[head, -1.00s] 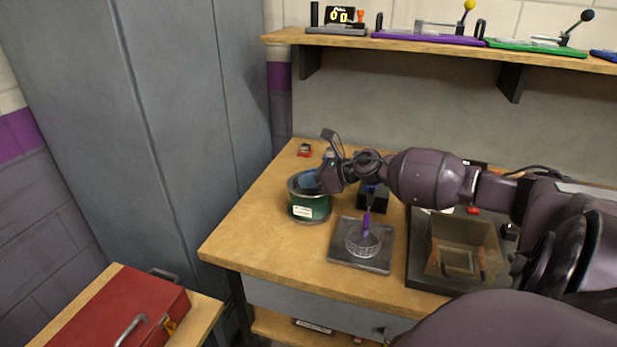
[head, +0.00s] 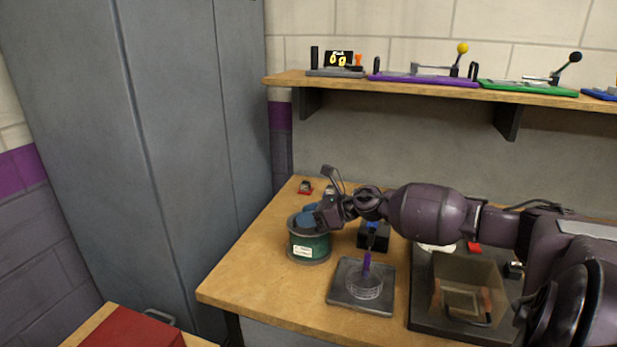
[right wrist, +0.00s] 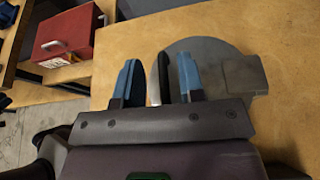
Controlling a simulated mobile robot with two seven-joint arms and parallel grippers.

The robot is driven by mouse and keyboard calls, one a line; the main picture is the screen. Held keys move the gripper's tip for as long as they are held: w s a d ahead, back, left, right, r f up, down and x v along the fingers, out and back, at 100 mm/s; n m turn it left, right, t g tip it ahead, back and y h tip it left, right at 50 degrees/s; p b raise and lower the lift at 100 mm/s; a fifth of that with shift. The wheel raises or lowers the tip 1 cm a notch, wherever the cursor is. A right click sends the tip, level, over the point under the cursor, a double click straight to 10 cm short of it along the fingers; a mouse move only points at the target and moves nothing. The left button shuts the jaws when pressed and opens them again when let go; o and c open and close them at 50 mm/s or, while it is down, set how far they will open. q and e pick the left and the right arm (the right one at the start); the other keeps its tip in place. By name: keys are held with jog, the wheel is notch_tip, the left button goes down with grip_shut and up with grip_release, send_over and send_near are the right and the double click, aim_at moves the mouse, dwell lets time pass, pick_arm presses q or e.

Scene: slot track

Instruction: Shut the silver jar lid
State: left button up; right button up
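The jar (head: 309,248) is a green can with a grey rim and a white label, standing upright at the table's left side. My right gripper (head: 308,214) is at its top, with blue fingers hiding part of it. In the right wrist view a flat grey disc (right wrist: 218,62) with a square tab at its right lies beyond the fingers; it looks like the jar's top. The right gripper (right wrist: 158,78) has its fingers apart there, with a narrow dark and silver piece (right wrist: 160,76) between them. I cannot tell whether they touch it. My left gripper is out of view.
A dark plate (head: 345,299) with a wire basket and purple handle is right of the jar. A brown open box (head: 467,272) stands further right. A red toolbox (head: 135,331) is at lower left. A shelf (head: 420,86) with coloured devices hangs above the table.

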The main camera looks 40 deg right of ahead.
pick_arm(q)
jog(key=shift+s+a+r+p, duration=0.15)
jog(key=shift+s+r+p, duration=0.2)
jog(key=shift+p, duration=0.45)
pick_arm(e)
notch_tip(320, 180, up, 19)
jog(key=shift+f, duration=0.2)
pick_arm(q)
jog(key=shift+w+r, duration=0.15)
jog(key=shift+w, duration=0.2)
